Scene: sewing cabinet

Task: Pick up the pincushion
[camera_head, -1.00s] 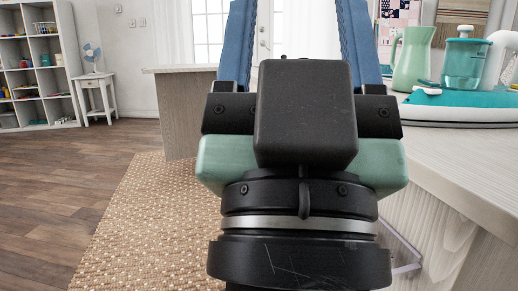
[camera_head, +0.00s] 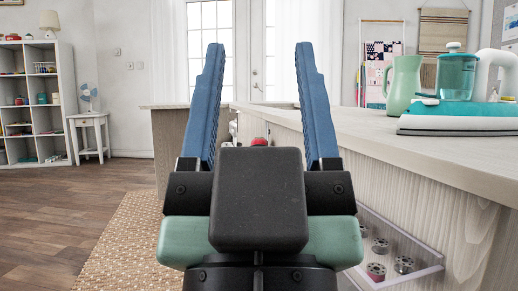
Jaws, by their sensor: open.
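My gripper (camera_head: 259,50) is in the middle of the head view. Its two blue fingers stand wide apart, with nothing between their tips. A small red rounded thing (camera_head: 259,141), which looks like the pincushion, shows low between the fingers. It is farther off, just above the black gripper body, which hides its lower part. What it rests on is hidden.
A shallow clear-walled drawer or tray (camera_head: 441,268) with several bobbins juts out below the counter (camera_head: 455,148) at right. Open floor (camera_head: 80,200) lies at left.

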